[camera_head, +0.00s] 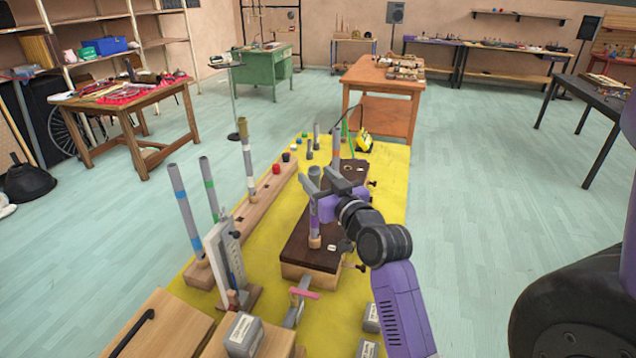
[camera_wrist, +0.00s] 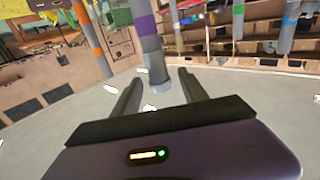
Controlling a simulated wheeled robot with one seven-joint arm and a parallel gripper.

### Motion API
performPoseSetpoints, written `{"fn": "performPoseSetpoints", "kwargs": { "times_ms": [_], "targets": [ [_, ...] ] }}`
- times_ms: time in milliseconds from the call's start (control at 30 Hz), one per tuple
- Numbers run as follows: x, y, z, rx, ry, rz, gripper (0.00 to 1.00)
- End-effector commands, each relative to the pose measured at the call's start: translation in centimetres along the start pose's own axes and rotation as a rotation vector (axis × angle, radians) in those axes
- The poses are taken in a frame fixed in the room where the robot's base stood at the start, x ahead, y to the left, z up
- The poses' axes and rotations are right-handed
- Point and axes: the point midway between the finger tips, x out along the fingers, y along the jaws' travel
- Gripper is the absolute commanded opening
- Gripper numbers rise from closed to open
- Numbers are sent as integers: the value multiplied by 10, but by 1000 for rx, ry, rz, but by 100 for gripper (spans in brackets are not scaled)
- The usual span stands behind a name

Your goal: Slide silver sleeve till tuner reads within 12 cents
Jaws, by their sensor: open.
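A grey tube with a purple band (camera_head: 313,215) stands upright in the dark-topped wooden base (camera_head: 303,250). A lighter grey collar at its end, probably the silver sleeve (camera_head: 314,173), also shows in the wrist view (camera_wrist: 158,77). My gripper (camera_head: 322,184) is open at the upper part of this tube. In the wrist view its two fingers (camera_wrist: 160,90) lie either side of the collar, with visible gaps. A yellow device with a cable, possibly the tuner (camera_head: 365,142), sits at the mat's far end; no reading can be made out.
Other tubes with coloured bands stand left in a wooden rail (camera_head: 262,198), close to a grey upright gauge (camera_head: 226,260). Small coloured caps (camera_head: 286,157) and grey weights (camera_head: 243,333) lie around. The yellow mat (camera_head: 390,190) is mostly bare at right.

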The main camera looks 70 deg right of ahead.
Motion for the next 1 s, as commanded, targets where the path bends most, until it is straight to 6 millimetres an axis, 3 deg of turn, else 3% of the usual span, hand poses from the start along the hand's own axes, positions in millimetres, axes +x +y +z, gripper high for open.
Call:
{"fn": "performPoseSetpoints", "kwargs": {
  "times_ms": [300,733,1000],
  "targets": [
    [42,0,-1,1,0,-1,51],
    [51,0,0,0,0,0,51],
    [51,0,0,0,0,0,0]
  ]
}}
